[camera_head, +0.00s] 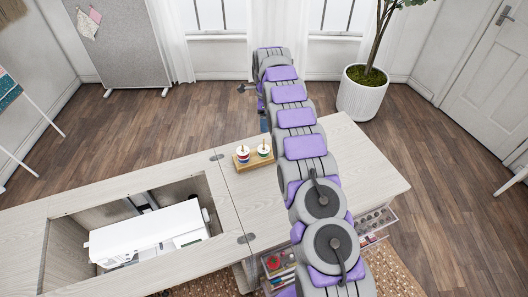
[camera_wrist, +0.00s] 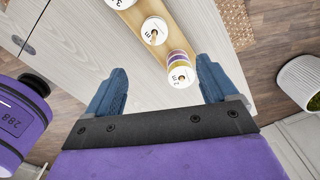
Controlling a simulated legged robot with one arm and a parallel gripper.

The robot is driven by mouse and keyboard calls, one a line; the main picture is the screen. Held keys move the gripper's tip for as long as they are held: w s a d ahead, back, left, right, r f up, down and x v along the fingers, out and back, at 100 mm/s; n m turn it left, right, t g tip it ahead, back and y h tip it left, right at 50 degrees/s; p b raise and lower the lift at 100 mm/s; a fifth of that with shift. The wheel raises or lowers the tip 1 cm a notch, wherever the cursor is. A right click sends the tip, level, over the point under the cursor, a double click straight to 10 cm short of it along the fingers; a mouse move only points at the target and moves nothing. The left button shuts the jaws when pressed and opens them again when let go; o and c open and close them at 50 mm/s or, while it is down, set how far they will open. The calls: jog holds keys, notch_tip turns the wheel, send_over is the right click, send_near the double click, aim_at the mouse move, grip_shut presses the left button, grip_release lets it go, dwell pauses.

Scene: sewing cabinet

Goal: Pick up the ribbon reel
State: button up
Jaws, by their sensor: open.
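Small reels with white round tops stand on a wooden tray (camera_head: 254,165) on the cabinet top. In the head view a left reel (camera_head: 242,154) and a right reel (camera_head: 264,151) show striped sides. In the wrist view a striped reel (camera_wrist: 180,72) is nearest, a second reel (camera_wrist: 154,31) is behind it, and a third white top is cut by the upper edge. I cannot tell which is the ribbon reel. My gripper (camera_wrist: 162,68) is open, with its blue fingers either side of the nearest reel in the picture. Contact is not visible. My arm mostly hides it in the head view.
The cabinet top (camera_head: 375,178) is bare right of the tray. Left of it is an open well with a white sewing machine (camera_head: 145,235). Clear drawers (camera_head: 376,220) with small items sit below. A potted plant (camera_head: 363,95) stands behind on the floor.

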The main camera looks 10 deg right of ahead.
aim_at(264, 146)
jog(key=f, duration=0.3)
jog(key=a+f+b, duration=0.1)
jog(key=f, duration=0.2)
jog(key=a+f+b, duration=0.1)
jog(key=f, duration=0.2)
jog(key=shift+a+f, duration=0.2)
jog(key=shift+f, duration=0.5)
jog(key=d+f, duration=0.1)
jog(key=d+f+b, duration=0.1)
jog(key=shift+s+d, duration=0.35)
jog(key=f, duration=0.1)
jog(key=f+b, duration=0.1)
jog(key=f, duration=0.1)
jog(key=shift+a+f+b, duration=0.15)
jog(key=shift+a+b, duration=0.15)
jog(key=shift+a, duration=0.65)
jog(key=shift+c, duration=0.2)
jog(key=shift+d, duration=0.85)
jog(key=c, duration=0.6)
jog(key=shift+c, duration=0.8)
jog(key=shift+a, duration=0.65)
jog(key=c, duration=0.3)
jog(key=shift+d+r, duration=0.3)
jog(key=shift+r, duration=0.1)
jog(key=shift+c, duration=0.2)
jog(key=shift+r, duration=0.4)
notch_tip(264, 146, up, 17)
jog(key=p, duration=0.4)
jog(key=shift+f, duration=0.2)
